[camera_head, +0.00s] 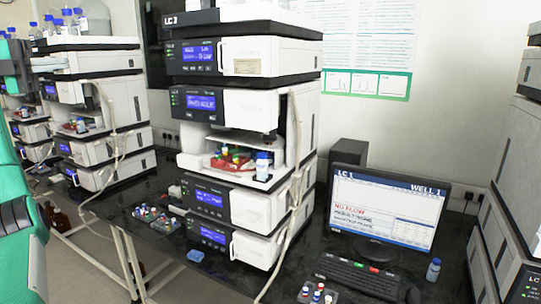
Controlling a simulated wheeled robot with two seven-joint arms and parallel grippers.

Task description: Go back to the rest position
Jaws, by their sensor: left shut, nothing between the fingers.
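My left gripper (15,215) shows at the left edge as dark finger parts against my green arm. It is shut with nothing held, and part of it is cut off by the frame. It is in front of the bench, apart from the instruments. My right gripper is not in view.
The monitor (385,210) reads NO FLOW, with a keyboard (358,275) before it. A vial rack (155,218), a blue item (195,256) and a small bottle (433,269) are on the dark bench. More stacks stand at left (95,120) and right (505,190).

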